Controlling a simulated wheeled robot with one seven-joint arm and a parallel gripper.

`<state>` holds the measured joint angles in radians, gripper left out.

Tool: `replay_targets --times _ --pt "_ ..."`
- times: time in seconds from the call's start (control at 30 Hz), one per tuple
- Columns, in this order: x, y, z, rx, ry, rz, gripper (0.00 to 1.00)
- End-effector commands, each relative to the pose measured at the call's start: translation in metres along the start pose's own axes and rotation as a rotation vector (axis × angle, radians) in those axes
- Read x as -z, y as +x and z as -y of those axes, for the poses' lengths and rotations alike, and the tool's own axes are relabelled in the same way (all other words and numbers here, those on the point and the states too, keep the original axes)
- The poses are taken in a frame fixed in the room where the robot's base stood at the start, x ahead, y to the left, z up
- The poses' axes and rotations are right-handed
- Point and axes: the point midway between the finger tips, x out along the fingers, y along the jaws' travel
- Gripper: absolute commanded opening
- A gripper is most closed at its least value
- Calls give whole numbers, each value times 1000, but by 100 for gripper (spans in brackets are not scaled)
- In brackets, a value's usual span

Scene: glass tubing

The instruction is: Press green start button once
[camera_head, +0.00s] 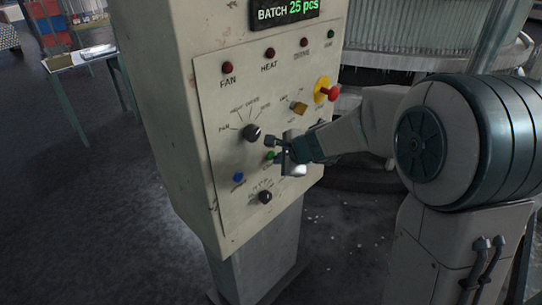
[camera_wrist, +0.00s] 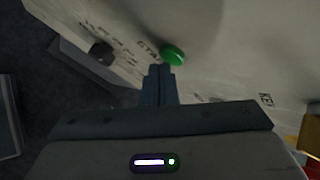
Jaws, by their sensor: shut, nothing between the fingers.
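The green start button (camera_head: 270,156) sits low on the face of the cream control panel (camera_head: 222,105), right of a blue button. In the wrist view the green button (camera_wrist: 173,55) stands out from the panel just beyond my fingertips, slightly to their right. My gripper (camera_wrist: 160,70) is shut and empty, its fingertips close to the button; I cannot tell whether they touch it. In the head view my gripper (camera_head: 277,146) is in front of the panel's lower middle and partly covers the area beside the button.
Close by are a black knob (camera_head: 252,132), a blue button (camera_head: 238,177), another black knob (camera_head: 265,197), a yellow selector (camera_head: 298,107) and a red emergency stop (camera_head: 332,93) on a yellow plate. A display (camera_head: 285,11) reads "BATCH 25 pcs".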

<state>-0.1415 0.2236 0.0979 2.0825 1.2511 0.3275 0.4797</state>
Motion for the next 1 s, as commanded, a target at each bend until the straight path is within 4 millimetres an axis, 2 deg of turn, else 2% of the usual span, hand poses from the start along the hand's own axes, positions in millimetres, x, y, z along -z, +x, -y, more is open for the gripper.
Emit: replay_targets --times 1.0 --pt "-4 6 4 0 -1 0 0"
